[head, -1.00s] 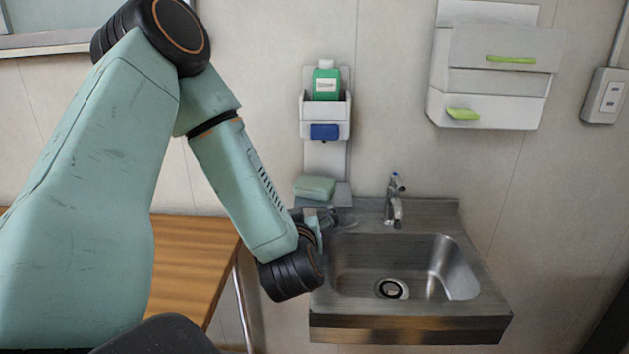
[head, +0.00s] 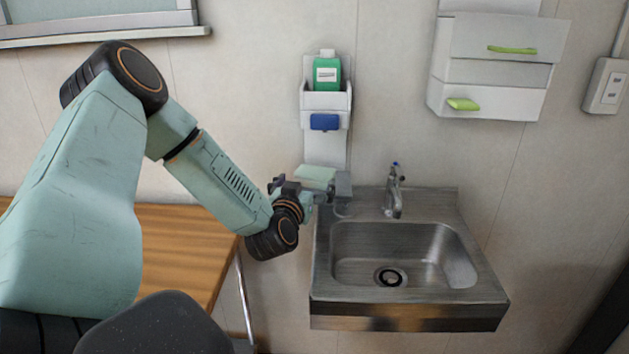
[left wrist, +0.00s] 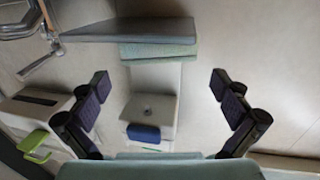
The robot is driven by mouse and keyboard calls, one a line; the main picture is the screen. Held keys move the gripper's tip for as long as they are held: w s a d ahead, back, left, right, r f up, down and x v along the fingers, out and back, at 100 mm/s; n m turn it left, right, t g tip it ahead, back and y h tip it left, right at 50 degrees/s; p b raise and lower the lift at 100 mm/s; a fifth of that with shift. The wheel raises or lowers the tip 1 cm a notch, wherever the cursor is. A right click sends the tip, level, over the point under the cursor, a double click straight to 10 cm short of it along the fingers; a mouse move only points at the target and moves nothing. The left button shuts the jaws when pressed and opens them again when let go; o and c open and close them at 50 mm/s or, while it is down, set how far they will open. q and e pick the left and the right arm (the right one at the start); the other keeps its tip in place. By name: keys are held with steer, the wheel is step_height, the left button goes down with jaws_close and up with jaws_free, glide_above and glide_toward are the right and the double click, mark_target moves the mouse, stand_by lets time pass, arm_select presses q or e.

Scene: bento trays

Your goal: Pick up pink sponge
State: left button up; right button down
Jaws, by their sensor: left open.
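No pink sponge shows in either view. A pale green sponge-like block (head: 315,174) lies on a small grey shelf at the sink's back left corner. It also shows in the left wrist view (left wrist: 160,51), against the grey shelf (left wrist: 128,30). My left gripper (head: 306,192) is beside the block in the head view, and its fingers partly hide the shelf. In the left wrist view my left gripper (left wrist: 160,82) is open and empty, its fingers wide apart, with the block beyond the gap between them. My right gripper is not in view.
A steel sink (head: 340,300) with a tap (head: 394,192) stands to the right. A wall holder with a green bottle (head: 327,74) and a blue piece (head: 324,122) is above the block. A white dispenser (head: 500,80) hangs at right. A wooden table (head: 180,240) is at left.

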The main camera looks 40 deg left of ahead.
mark_target(312, 176)
arm_select(q)
steer(key=b+x, duration=0.1)
steer(key=x, duration=0.3)
steer(key=shift+w+f, duration=0.2)
steer(key=shift+w, duration=0.1)
steer(key=shift+s, duration=0.1)
steer(key=shift+c, duration=0.6)
steer(key=c, duration=0.4)
steer(key=shift+r, duration=0.1)
